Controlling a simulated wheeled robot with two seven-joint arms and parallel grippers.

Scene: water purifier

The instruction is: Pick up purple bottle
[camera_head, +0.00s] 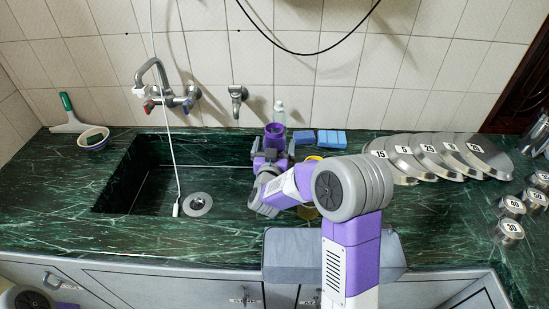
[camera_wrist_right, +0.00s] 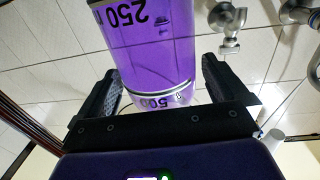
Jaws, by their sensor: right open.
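The purple bottle (camera_head: 275,131) stands at the back edge of the counter, right of the sink. Its lower part is hidden behind my right gripper (camera_head: 274,147). In the wrist view, the purple bottle (camera_wrist_right: 150,45) has black markings reading 250 and 500. It lies between the two dark fingers of my right gripper (camera_wrist_right: 160,85), with a visible gap on each side. The right gripper is open. My left gripper is not in view.
A clear bottle (camera_head: 279,113) stands just behind the purple one. Blue sponges (camera_head: 331,139) lie to its right. The sink (camera_head: 140,190) is at left, with taps (camera_head: 165,95) on the wall.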

